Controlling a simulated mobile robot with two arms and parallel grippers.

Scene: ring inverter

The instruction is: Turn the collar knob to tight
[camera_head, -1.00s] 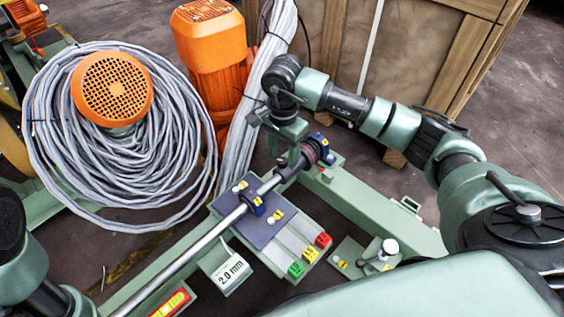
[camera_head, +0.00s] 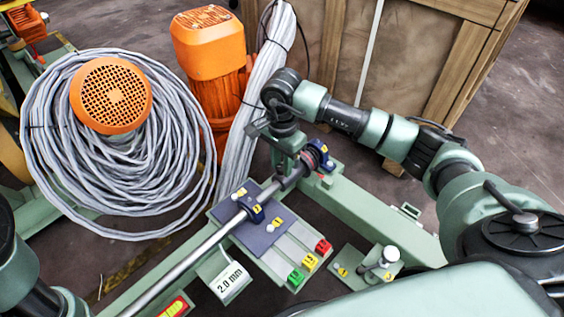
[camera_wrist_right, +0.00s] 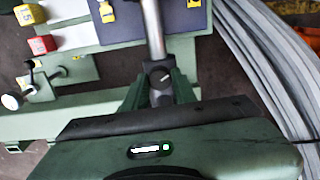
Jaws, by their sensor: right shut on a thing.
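The collar knob (camera_wrist_right: 161,76) is a dark round piece with a pale line on its face, on the steel shaft (camera_wrist_right: 153,30). My right gripper (camera_wrist_right: 160,88) has one finger on each side of it and is shut on it. In the head view, my right gripper (camera_head: 284,168) reaches down onto the shaft (camera_head: 200,249), just left of the blue bearing block (camera_head: 318,155). The hand and fingers hide most of the collar there. I cannot read a tight mark. My left arm shows at the lower left, but its gripper is out of view.
A second blue block (camera_head: 251,209) carries the shaft over a blue-grey plate. Red, yellow and green tags (camera_head: 310,262) stand in front, with a "2.0 mm" sign (camera_head: 230,281). A small lever (camera_head: 385,258) sits at right. Coiled grey cable (camera_head: 60,150) and an orange motor (camera_head: 208,50) stand behind.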

